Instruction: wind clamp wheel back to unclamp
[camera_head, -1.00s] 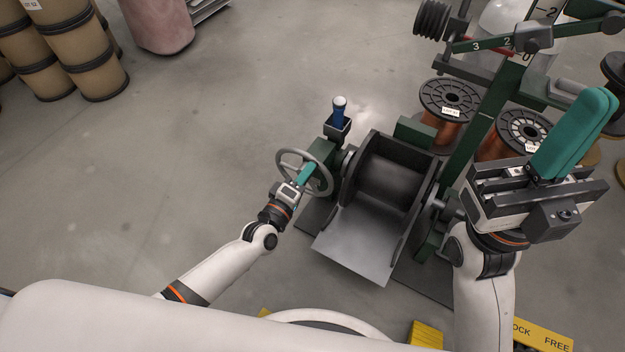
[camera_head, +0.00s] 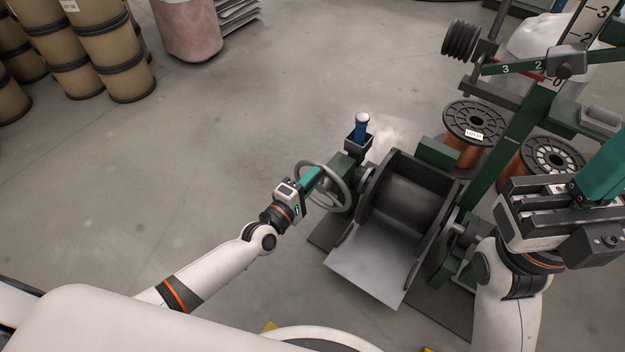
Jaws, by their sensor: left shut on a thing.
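The clamp wheel is a grey spoked handwheel (camera_head: 343,203) on the left side of a green machine with an open dark cradle (camera_head: 410,200). My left gripper (camera_head: 316,180), with teal fingers, reaches it from the left and is shut on the wheel's left rim. The finger ends partly hide that stretch of rim. My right gripper (camera_head: 597,176) is raised at the right edge, close to the camera. Its teal fingers run partly out of frame, and how they stand to each other does not show clearly.
A grey sloping plate (camera_head: 367,268) lies before the cradle. Copper spools (camera_head: 470,132) stand behind at the right, beside a green scale post (camera_head: 520,122). Brown drums (camera_head: 125,60) stand far left. The floor at left is clear.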

